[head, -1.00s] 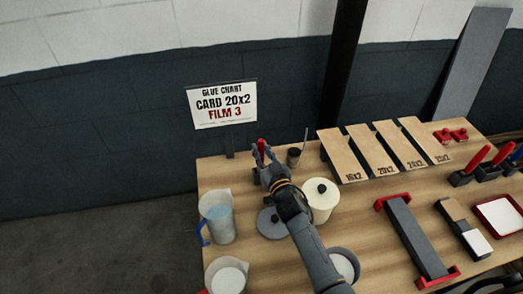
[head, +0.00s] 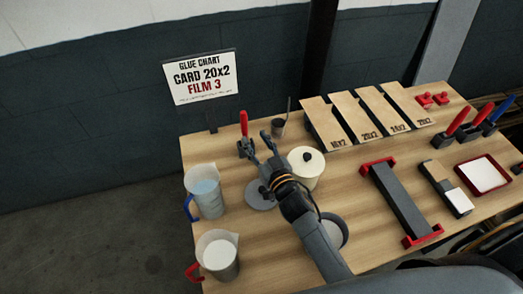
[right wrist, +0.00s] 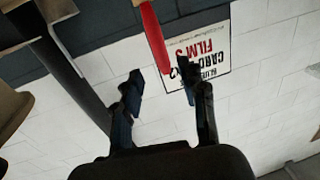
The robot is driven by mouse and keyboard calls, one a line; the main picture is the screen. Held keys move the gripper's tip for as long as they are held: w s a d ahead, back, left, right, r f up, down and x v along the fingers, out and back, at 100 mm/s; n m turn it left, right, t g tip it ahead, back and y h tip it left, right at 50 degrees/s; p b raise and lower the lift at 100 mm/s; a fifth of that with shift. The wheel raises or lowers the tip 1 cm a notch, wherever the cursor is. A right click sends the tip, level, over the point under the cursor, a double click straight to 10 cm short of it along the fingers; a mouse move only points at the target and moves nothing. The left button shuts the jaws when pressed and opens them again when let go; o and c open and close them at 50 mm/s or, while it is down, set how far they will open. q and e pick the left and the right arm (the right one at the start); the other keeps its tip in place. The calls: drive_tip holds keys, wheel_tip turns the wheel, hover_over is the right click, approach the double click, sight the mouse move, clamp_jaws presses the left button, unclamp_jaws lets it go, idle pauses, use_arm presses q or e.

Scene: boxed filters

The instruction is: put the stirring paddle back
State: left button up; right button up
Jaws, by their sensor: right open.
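The stirring paddle appears to be the item with the red handle (head: 243,124), upright in a small dark holder (head: 246,149) at the table's back left. Its lower part is hidden in the holder. My right gripper (head: 259,150) is open and empty, just to the right of and in front of the holder. In the right wrist view the red handle (right wrist: 154,38) shows beyond the open fingertips (right wrist: 160,82), with a gap between. My left gripper is not in view.
A grey cup with a thin rod (head: 278,127) stands behind my gripper, and a cream pot (head: 309,172) stands to its right. Two jugs, one blue-handled (head: 207,197) and one red-handled (head: 218,258), stand at the left edge. A sign (head: 201,77) stands behind.

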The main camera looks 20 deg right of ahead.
drive_tip(key=shift+s+d, duration=0.2)
drive_tip(key=shift+s, duration=1.45)
